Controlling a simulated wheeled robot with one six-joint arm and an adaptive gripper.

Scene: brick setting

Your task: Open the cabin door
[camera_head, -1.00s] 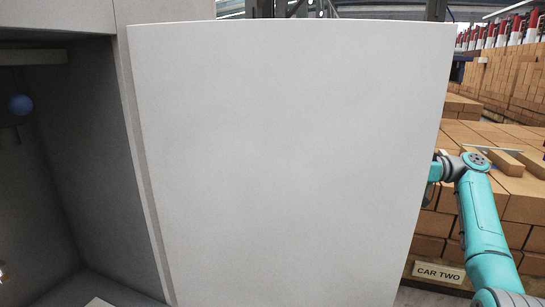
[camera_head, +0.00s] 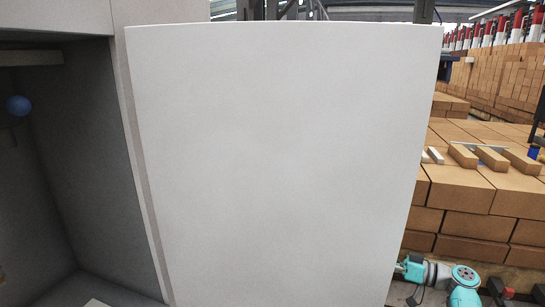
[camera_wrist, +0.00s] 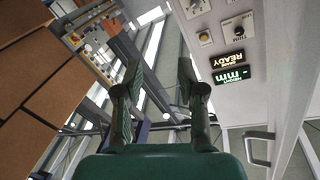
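The cabin door (camera_head: 280,150) is a large white panel that fills the middle of the head view. It stands swung out, and the dark cabin interior (camera_head: 75,150) shows open at its left. A grey bar handle (camera_wrist: 258,148) shows on a pale panel at the lower right of the wrist view. My gripper (camera_wrist: 158,75) has its two dark green fingers spread apart with nothing between them. The handle is to the right of and apart from the fingers. In the head view my arm is low at the door's right edge, and the gripper is hidden.
Stacked bricks (camera_head: 470,205) stand to the right of the door in the head view. A blue ball-shaped knob (camera_head: 18,105) is inside the cabin. A pale panel with lit displays (camera_wrist: 230,67) and buttons is at the upper right of the wrist view.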

